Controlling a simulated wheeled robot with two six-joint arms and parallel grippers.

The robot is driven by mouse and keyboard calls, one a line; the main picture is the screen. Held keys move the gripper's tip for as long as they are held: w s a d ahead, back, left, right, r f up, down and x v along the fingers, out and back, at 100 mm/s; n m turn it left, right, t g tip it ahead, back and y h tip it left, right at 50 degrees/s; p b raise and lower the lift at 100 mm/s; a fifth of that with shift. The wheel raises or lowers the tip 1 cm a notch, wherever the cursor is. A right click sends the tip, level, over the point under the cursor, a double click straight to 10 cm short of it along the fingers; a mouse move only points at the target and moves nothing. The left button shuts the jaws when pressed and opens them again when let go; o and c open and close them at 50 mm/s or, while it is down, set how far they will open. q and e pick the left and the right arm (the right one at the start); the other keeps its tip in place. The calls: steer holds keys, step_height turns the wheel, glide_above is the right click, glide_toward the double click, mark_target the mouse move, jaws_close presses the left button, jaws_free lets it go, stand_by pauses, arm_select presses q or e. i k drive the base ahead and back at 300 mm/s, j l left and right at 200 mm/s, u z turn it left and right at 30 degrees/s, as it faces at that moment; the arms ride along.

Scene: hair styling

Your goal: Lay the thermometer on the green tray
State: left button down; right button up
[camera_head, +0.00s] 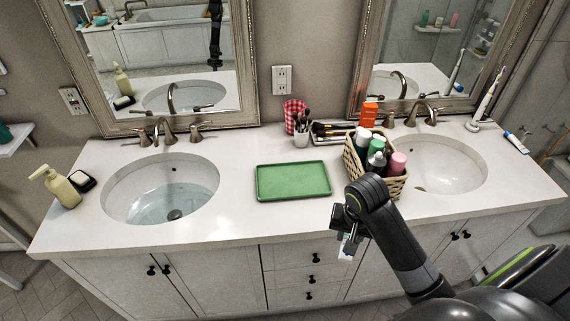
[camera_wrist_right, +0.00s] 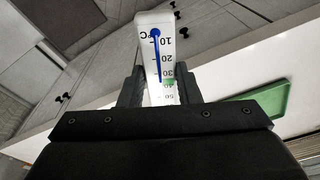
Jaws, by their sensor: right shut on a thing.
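A white thermometer (camera_wrist_right: 156,50) with a blue column and a printed scale stands between the fingers of my right gripper (camera_wrist_right: 158,88) in the right wrist view. The fingers are shut on it. In the head view my right gripper (camera_head: 347,232) is in front of the counter's front edge, right of and nearer than the green tray. The thermometer (camera_head: 346,249) shows there only as a small white piece below the gripper. The green tray (camera_head: 293,181) lies flat and empty on the counter, between the two sinks. Its edge also shows in the right wrist view (camera_wrist_right: 272,98). My left gripper is not in view.
A wicker basket (camera_head: 355,160) of bottles stands right of the tray, close behind my right arm. Sinks lie at left (camera_head: 160,190) and right (camera_head: 446,164). The counter in front of the tray is clear.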

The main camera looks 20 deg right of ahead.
mark_target(293, 180)
steer(key=i, duration=1.1)
